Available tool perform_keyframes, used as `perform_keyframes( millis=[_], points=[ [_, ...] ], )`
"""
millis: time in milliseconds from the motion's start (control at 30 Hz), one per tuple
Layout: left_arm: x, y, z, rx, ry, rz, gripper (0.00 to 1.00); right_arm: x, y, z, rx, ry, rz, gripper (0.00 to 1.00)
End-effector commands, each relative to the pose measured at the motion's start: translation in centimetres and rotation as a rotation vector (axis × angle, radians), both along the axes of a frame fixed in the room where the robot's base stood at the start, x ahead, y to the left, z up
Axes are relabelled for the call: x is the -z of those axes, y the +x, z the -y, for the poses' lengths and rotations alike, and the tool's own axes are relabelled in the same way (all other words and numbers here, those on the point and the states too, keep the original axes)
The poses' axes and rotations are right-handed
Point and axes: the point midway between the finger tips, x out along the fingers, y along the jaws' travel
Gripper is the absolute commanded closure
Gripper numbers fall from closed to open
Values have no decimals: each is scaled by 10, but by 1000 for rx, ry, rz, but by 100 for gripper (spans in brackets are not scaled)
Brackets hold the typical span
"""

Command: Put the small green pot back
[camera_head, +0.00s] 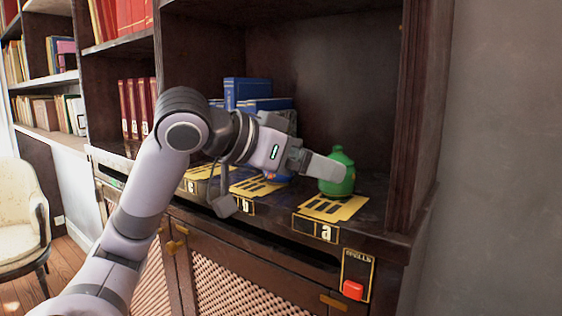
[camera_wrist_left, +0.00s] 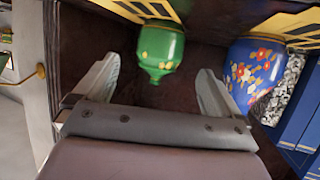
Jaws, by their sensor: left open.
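The small green pot (camera_head: 338,173) stands upright on the yellow slotted plate (camera_head: 346,211) above the label "a", at the right end of the shelf. My left gripper (camera_head: 326,166) reaches in from the left at the pot's height, and a finger overlaps the pot's left edge. In the left wrist view, which is upside down, the green pot (camera_wrist_left: 160,48) shows between and ahead of the two spread fingers of my left gripper (camera_wrist_left: 160,72). There is a visible gap on both sides of it. My right gripper is not in view.
A blue flowered pot (camera_wrist_left: 254,68) stands beside the green pot, mostly hidden behind my left gripper in the head view. Blue books (camera_head: 247,92) stand behind. The cabinet's side post (camera_head: 408,120) is close on the right. A red button (camera_head: 353,289) sits on the front below.

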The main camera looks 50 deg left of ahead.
Motion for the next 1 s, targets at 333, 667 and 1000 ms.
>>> perform_keyframes(
  millis=[333, 667, 1000],
  points=[
    [-18, -46, -4, -1, 1, 1, 2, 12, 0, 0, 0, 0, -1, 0],
    [-21, -50, -4, 1, 0, -1, 2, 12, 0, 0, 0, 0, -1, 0],
    [-20, -49, -4, 1, 0, -1, 2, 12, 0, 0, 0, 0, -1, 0]
  ],
)
